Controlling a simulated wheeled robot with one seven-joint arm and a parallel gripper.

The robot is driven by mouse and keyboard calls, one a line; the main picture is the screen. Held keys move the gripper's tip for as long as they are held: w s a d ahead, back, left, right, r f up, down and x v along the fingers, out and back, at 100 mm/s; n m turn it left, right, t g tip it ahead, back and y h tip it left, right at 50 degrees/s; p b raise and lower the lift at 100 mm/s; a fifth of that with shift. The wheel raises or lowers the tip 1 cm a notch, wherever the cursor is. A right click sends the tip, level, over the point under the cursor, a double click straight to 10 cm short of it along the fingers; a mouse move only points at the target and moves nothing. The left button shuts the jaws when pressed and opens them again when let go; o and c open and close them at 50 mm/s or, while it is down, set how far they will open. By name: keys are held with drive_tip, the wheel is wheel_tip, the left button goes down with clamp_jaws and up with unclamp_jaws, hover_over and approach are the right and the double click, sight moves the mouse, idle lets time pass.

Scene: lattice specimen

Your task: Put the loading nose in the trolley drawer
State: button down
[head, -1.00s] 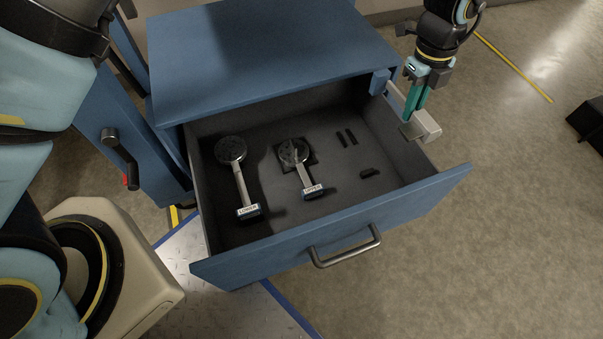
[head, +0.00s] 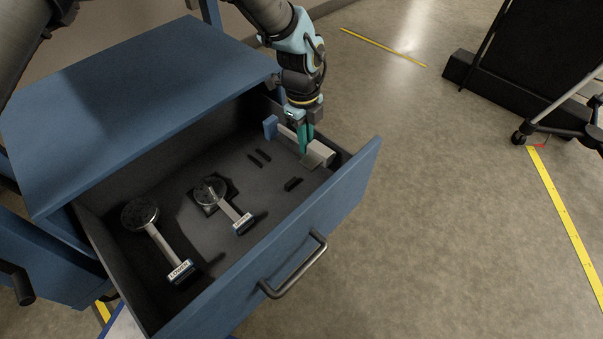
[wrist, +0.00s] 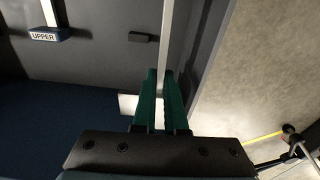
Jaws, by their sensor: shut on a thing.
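The trolley drawer (head: 330,205) is pulled open, its dark floor showing. My gripper (head: 305,150) points down over the drawer's right end, its teal fingers shut on a pale grey bar-like piece, which I take as the loading nose (head: 322,153). A blue block (head: 270,127) shows at its far-left end. In the wrist view the teal fingers (wrist: 162,75) close on the pale bar (wrist: 166,28), with the drawer floor beneath and to the left. I cannot tell whether the piece touches the floor or hangs above it.
In the drawer lie a part labelled LOWER (head: 165,245), a second labelled UPPER (head: 232,212), and small black pieces (head: 293,184). The drawer's right end has bare floor. The blue trolley top (head: 130,90) overhangs the back. A black stand is at the far right.

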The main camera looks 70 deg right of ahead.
wheel_tip(320, 180, down, 11)
drive_tip(key=b, duration=0.3)
drive_tip(key=shift+f, duration=0.1)
drive_tip(key=shift+f, duration=0.15)
drive_tip(key=c, duration=1.2)
unclamp_jaws()
drive_tip(key=shift+c, duration=0.2)
drive_tip(key=r+p, duration=0.1)
drive_tip(key=r, duration=0.3)
drive_tip(key=r+p, duration=0.1)
drive_tip(key=r, duration=0.3)
drive_tip(key=r+p, duration=0.2)
drive_tip(key=r, duration=0.2)
drive_tip(key=shift+w+d+r, duration=0.15)
drive_tip(key=shift+w+d, duration=0.05)
drive_tip(key=shift+w, duration=0.2)
